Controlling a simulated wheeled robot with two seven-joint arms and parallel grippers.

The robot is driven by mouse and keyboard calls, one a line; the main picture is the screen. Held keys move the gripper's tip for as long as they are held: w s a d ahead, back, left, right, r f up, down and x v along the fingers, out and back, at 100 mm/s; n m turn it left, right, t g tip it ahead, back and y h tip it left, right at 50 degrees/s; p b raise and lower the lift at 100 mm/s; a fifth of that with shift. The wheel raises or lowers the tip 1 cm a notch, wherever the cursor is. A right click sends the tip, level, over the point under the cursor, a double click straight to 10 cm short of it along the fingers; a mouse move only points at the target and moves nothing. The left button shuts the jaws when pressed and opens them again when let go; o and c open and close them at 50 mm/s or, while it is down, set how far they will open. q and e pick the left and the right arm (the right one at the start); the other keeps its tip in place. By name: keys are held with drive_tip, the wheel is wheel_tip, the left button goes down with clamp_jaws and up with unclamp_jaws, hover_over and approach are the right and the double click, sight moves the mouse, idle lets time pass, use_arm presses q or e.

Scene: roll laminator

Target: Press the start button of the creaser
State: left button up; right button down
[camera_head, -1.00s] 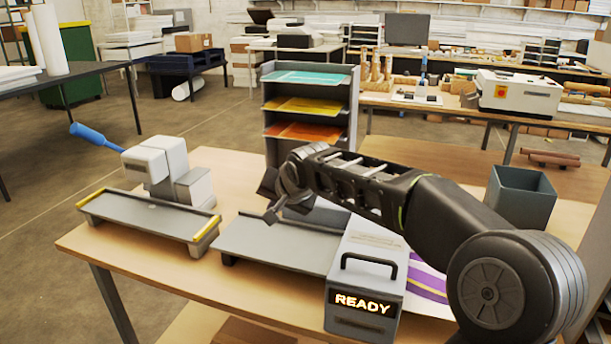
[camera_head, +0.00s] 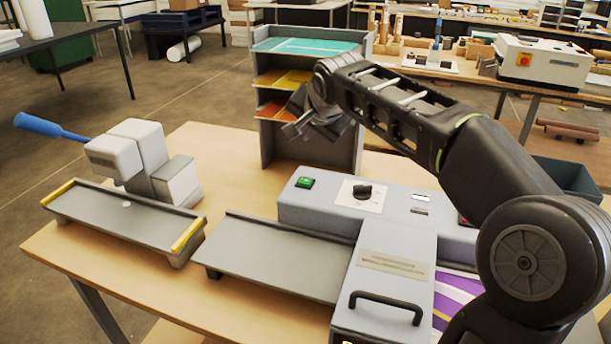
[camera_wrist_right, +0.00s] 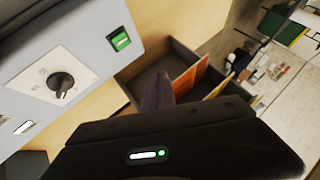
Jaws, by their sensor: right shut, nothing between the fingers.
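The grey creaser (camera_head: 330,215) stands on the wooden table, with a flat feed tray (camera_head: 275,258) and a front box with a black handle (camera_head: 385,305). A green button (camera_head: 305,182) sits at the left end of its top, beside a black knob (camera_head: 363,191) on a white plate. The button (camera_wrist_right: 120,40) and knob (camera_wrist_right: 60,84) also show in the right wrist view. My right gripper (camera_head: 290,131) is shut and empty, above and behind the button in the head view, apart from it. Its fingers (camera_wrist_right: 160,90) show dark in the wrist view. My left gripper is out of view.
A grey shelf rack (camera_head: 263,140) with coloured sheets stands close behind my right gripper. A white press with a blue lever (camera_head: 140,155) is at the left. A grey bin (camera_head: 568,175) is at the right.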

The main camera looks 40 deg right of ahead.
drive_tip(key=b, duration=0.5)
hover_over(306, 182)
drive_tip(key=shift+s+f, duration=0.1)
drive_tip(key=shift+f, duration=3.65)
drive_tip(key=shift+f+b, duration=0.75)
drive_tip(key=shift+b, duration=0.1)
drive_tip(key=shift+f+b, duration=0.4)
drive_tip(key=shift+b, duration=0.1)
